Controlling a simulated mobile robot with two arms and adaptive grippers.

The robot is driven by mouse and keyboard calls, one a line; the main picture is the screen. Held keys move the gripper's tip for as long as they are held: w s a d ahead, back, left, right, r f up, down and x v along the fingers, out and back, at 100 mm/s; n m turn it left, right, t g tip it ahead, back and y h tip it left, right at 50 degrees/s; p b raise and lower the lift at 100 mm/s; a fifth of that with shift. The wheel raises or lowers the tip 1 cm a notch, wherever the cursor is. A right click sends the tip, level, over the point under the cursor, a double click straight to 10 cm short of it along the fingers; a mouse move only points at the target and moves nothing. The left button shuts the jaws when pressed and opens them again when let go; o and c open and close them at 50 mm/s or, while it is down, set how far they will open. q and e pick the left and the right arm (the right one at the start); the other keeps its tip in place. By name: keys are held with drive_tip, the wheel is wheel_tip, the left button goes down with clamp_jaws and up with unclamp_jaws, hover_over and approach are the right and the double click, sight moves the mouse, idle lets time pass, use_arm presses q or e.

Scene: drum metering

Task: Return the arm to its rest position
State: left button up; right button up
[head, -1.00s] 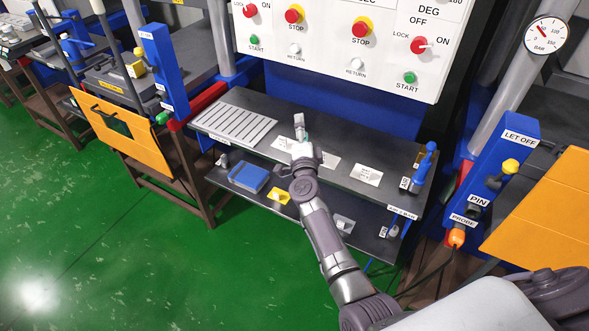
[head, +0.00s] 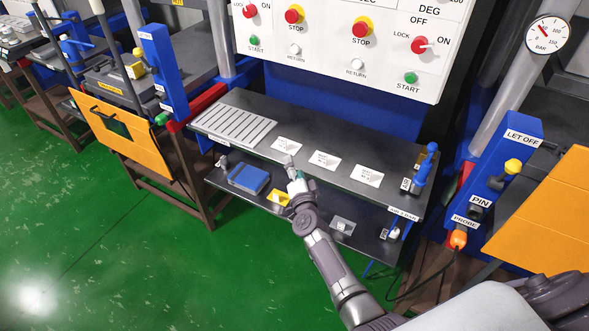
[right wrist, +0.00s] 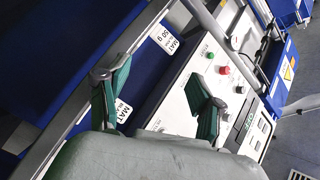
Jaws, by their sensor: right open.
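My right arm comes in from the bottom right of the head view, and its gripper (head: 293,175) is at the front edge of the dark bench shelf (head: 320,130). In the right wrist view the gripper (right wrist: 160,95) has its two green-padded fingers spread wide with nothing between them. Behind the fingers are a white control panel (right wrist: 180,105) and a blue surface with labels reading MAT. My left gripper is not in view.
White cards (head: 325,160) lie on the upper shelf beside a slotted plate (head: 232,124). A blue box (head: 248,179) and a yellow item (head: 279,197) are on the lower shelf. A blue dispenser (head: 423,171) stands at the shelf's right end. Green floor (head: 150,260) is open at the front left.

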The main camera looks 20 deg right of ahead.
drive_tip(key=s+a+f+n+g+y, duration=0.2)
drive_tip(key=s+f+n+g, duration=0.25)
drive_tip(key=s+f, duration=0.75)
drive_tip(key=s+a+f+n+g+y, duration=0.25)
drive_tip(key=s+f+n, duration=0.4)
drive_tip(key=f, duration=0.95)
drive_tip(key=s+d+f+n+g, duration=0.1)
drive_tip(key=s+f, duration=0.4)
drive_tip(key=s, duration=0.8)
drive_tip(key=s+d+f+n+g+h, duration=0.1)
drive_tip(key=s+f+n+g, duration=0.2)
drive_tip(key=s, duration=1)
drive_tip(key=s+d+f+n+g, duration=0.2)
drive_tip(key=s+f+g, duration=0.3)
drive_tip(key=s, duration=0.8)
drive_tip(key=shift+s+f, duration=0.3)
drive_tip(key=shift+f, duration=0.65)
